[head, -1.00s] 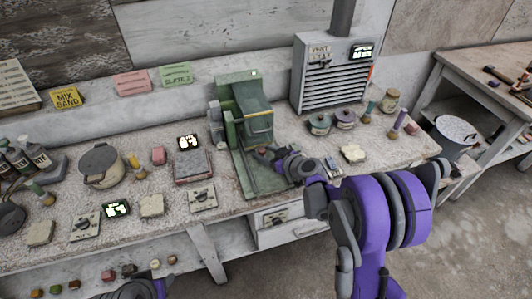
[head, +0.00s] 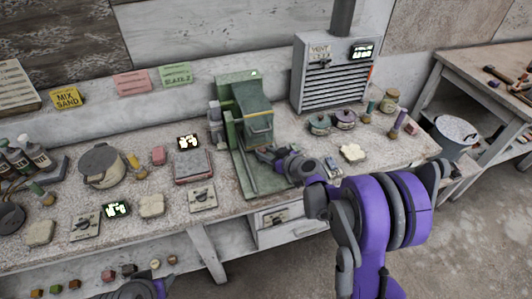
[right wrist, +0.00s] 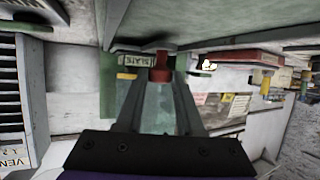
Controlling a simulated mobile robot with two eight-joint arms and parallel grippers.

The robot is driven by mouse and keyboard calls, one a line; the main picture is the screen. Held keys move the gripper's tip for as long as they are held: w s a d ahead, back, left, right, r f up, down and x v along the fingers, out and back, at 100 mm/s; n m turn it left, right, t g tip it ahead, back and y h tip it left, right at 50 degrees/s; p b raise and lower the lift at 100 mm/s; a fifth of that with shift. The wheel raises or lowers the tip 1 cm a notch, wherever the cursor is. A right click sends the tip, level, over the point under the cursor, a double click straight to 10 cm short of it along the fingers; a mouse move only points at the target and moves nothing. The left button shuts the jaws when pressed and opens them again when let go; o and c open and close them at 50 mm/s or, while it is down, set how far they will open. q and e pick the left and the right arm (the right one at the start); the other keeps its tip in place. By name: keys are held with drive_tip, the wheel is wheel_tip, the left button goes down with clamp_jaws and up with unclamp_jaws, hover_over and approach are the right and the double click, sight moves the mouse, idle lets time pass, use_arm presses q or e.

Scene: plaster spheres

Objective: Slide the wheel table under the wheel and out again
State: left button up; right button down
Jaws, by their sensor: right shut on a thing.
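The wheel table is the low green bed (head: 250,184) at the foot of the green grinding machine (head: 245,108) on the bench. The wheel itself is hidden, apparently behind the green housing. My right gripper (head: 267,153) reaches in low at the front of the machine, beneath the housing. In the right wrist view its two fingers are shut on a red knob (right wrist: 160,72). I cannot see clearly how the knob joins the table. Of my left arm only a part shows at the bottom edge of the head view; its gripper is out of the picture.
A grey vent box (head: 331,75) stands behind to the right. Spools (head: 332,120) and a pale lump (head: 352,152) lie right of the machine. A lidded pot (head: 100,166), a small scale-like block (head: 193,166) and switch plates (head: 202,197) crowd the left.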

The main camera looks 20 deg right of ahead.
drive_tip(key=shift+s, duration=0.1)
idle(0.7)
use_arm(q)
drive_tip(key=shift+s+f+b, duration=0.25)
drive_tip(key=shift+f+b, duration=0.5)
drive_tip(key=shift+f, duration=0.35)
use_arm(e)
drive_tip(key=s, duration=1.6)
drive_tip(key=shift+d, duration=0.25)
drive_tip(key=shift+s+f, duration=0.1)
drive_tip(key=c, duration=1)
unclamp_jaws()
drive_tip(key=o, duration=0.5)
drive_tip(key=shift+s, duration=0.15)
drive_tip(key=shift+c, duration=0.2)
use_arm(q)
drive_tip(key=shift+s, duration=0.2)
drive_tip(key=shift+w, duration=0.1)
use_arm(e)
drive_tip(key=shift+d, duration=0.1)
